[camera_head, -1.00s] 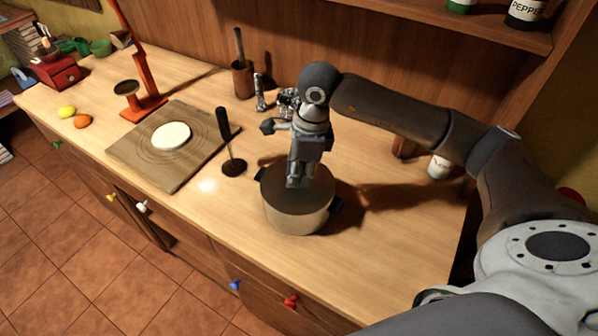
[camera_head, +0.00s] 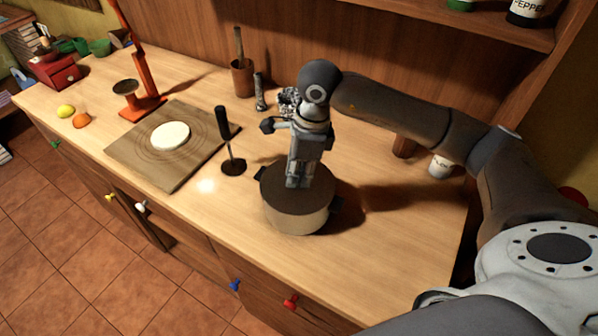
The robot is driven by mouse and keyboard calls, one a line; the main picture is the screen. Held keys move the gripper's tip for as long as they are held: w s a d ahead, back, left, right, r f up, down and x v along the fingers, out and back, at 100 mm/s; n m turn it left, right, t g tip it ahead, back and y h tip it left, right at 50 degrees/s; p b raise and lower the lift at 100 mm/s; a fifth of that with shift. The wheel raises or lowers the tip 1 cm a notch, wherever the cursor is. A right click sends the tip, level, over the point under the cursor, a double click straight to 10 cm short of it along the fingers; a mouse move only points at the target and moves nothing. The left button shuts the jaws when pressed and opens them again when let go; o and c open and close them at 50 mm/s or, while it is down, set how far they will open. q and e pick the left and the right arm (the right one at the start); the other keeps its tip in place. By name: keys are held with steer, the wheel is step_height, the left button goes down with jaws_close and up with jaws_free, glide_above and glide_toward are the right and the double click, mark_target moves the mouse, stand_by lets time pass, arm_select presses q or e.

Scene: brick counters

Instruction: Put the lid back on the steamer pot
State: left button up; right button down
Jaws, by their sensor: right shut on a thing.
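The steamer pot (camera_head: 297,219) stands on the wooden counter in the middle of the view, with a dark handle at each side. Its brown lid (camera_head: 318,198) lies over the pot's top and looks level; I cannot tell whether it is fully seated. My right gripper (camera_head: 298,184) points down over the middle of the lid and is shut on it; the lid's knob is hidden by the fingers. My left gripper is not in view.
A dark-handled masher (camera_head: 228,145) stands left of the pot. A wooden board (camera_head: 145,160) with a white round piece (camera_head: 170,136) lies farther left. The counter (camera_head: 390,240) right of the pot is clear.

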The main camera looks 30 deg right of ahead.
stand_by(0.4)
steer(key=c, duration=0.8)
jaws_free()
steer(key=shift+r, duration=0.1)
steer(key=shift+r+p, duration=1.8)
steer(key=shift+r, duration=1.6)
jaws_close()
